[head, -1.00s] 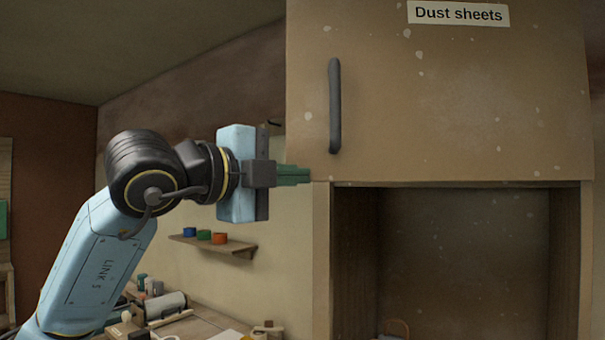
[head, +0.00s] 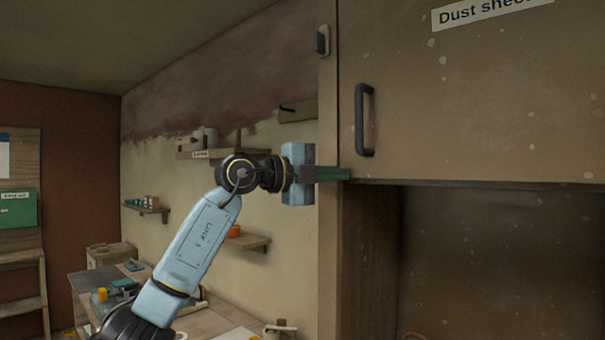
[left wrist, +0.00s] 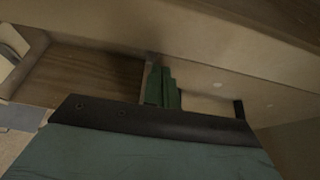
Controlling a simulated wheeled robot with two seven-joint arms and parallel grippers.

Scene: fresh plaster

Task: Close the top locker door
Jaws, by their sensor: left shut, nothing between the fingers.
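The top locker door (head: 480,110) is a speckled brown panel labelled "Dust sheets" (head: 490,12), with a dark upright handle (head: 364,120) near its left edge. It covers the upper compartment and looks shut or nearly so; I cannot tell whether a small gap is left. My left gripper (head: 336,174), with green fingers, is shut and empty at the door's lower left corner, below and left of the handle. In the left wrist view the fingers (left wrist: 162,85) are close to the locker's pale panels; contact is unclear. My right gripper is not in view.
Below the door is an open compartment (head: 470,260). The locker's left post (head: 329,270) stands beside it. Wall shelves (head: 240,153) and a workbench (head: 215,322) are at the left. A dark fitting (head: 322,40) sits at the locker's upper left edge.

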